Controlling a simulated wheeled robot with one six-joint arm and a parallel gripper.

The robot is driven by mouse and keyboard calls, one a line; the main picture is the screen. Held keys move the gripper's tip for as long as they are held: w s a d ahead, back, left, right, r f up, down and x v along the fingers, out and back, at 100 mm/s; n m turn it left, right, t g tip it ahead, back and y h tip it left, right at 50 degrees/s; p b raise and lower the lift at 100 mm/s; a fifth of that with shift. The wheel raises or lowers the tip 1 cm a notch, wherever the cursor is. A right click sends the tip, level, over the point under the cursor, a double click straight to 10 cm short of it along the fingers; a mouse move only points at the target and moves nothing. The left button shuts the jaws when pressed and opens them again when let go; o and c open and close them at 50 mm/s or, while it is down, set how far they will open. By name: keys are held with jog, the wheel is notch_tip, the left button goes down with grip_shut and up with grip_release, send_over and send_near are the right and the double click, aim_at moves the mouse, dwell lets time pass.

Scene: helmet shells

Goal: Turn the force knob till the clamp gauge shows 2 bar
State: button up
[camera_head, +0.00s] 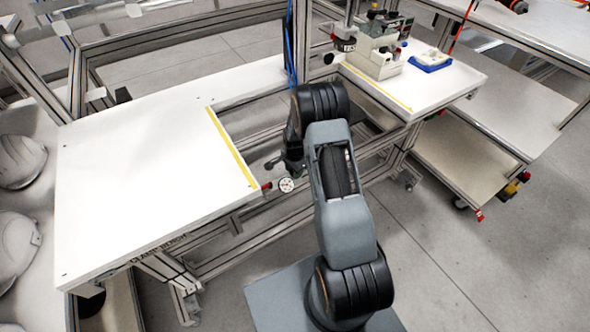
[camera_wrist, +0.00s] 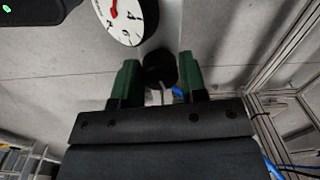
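The clamp gauge (camera_wrist: 124,22) is a round white dial with black marks and a red needle, cut off by the top edge of the wrist view. Its numbers are too small to read. It also shows in the head view (camera_head: 286,185), at the bench's front edge. The black round force knob (camera_wrist: 160,69) lies just below the gauge in the wrist view. My gripper (camera_wrist: 158,80) has its two green fingers apart, one on each side of the knob, with narrow gaps visible. The head view mostly hides my gripper behind my arm.
A white bench top (camera_head: 150,170) with a yellow edge strip lies left of my arm. A second white top at the right bears a machine (camera_head: 380,50) and a blue tray (camera_head: 430,60). White helmet shells (camera_head: 18,245) lie at the far left.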

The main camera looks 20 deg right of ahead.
jog(key=c, duration=0.5)
jog(key=shift+n+b, duration=0.4)
jog(key=shift+n, duration=1.1)
jog(key=o, duration=0.9)
jog(key=shift+o, duration=0.2)
notch_tip(320, 180, up, 14)
jog(key=p, duration=0.1)
jog(key=shift+s+p, duration=0.15)
jog(key=shift+p, duration=0.25)
jog(key=shift+f, duration=0.1)
